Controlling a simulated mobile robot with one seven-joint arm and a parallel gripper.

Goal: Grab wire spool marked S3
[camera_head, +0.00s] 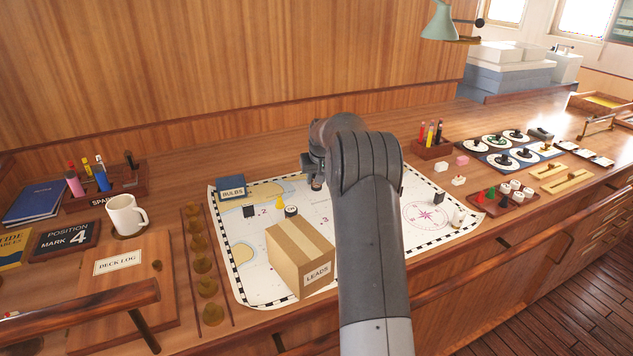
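I cannot read an S3 mark on anything in the head view. Small round pieces that could be spools are a black-and-white one (291,211) on the chart, a pale upright one (458,217) at the chart's right edge, and several white ones in a small tray (504,200) at the right. Their marks are too small to read. My gripper (316,184) is over the middle of the chart, pointing down, mostly hidden by my own wrist. Its fingers do not show clearly, so I cannot tell whether it is open or holds anything.
A cardboard box marked LEADS (300,256) stands on the chart (257,268), close left of my arm. A blue BULBS box (231,188) is behind it. A white mug (126,215) and pen holder (106,190) stand left. Dials (502,157) lie right.

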